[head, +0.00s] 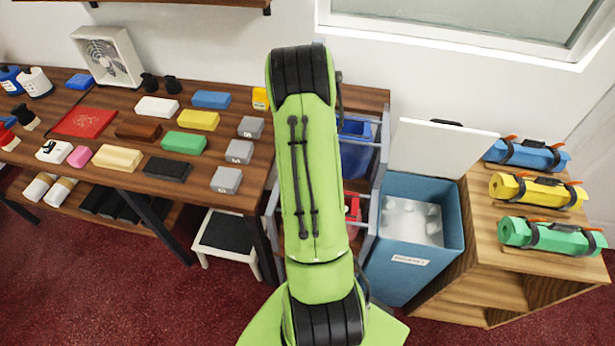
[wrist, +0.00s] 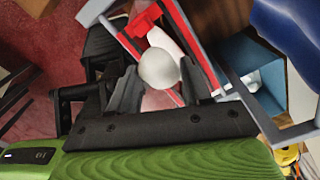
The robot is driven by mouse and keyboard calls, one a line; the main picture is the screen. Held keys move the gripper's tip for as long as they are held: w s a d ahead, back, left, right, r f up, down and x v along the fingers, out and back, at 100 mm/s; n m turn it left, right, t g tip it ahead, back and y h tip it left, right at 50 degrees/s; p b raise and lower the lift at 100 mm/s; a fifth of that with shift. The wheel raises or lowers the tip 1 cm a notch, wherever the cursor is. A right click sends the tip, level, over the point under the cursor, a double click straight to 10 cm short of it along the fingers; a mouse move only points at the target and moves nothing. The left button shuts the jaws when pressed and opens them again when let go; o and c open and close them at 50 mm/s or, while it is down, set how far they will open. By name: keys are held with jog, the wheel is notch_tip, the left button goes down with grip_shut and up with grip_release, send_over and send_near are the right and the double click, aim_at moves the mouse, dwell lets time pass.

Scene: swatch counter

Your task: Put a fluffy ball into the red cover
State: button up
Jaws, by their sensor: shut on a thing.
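My gripper (wrist: 160,72) is shut on a pale, whitish round ball (wrist: 158,66) between its dark fingers in the wrist view. Beyond the ball is a red-edged thing (wrist: 180,30) with a pale inside, seen at a slant. The ball overlaps it in the picture; I cannot tell whether they touch. In the head view a red thing (head: 352,207) shows in the grey rack beside my arm, partly hidden. My arm hides the gripper and ball there. A flat red piece (head: 85,122) lies on the left table. I cannot tell which red thing is the cover.
A blue bin (head: 357,150) sits in the grey rack (head: 374,195). An open blue box (head: 385,262) with pale contents stands to its right. Colored rolls lie on a wooden shelf (head: 490,230). Blocks crowd the left table (head: 60,95).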

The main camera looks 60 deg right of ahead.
jog(key=shift+w+a+r, duration=0.1)
jog(key=shift+w+a, duration=0.05)
jog(key=shift+w, duration=0.1)
jog(key=shift+s+f+b, duration=0.25)
jog(key=shift+f+b, duration=0.2)
jog(key=shift+f, duration=0.05)
jog(key=shift+f+b, duration=1.6)
jog(key=shift+f, duration=0.8)
jog(key=shift+w+f, duration=0.1)
jog(key=shift+f, duration=0.1)
jog(key=o, duration=1.2)
jog(key=shift+c, duration=0.2)
jog(key=shift+r, duration=0.15)
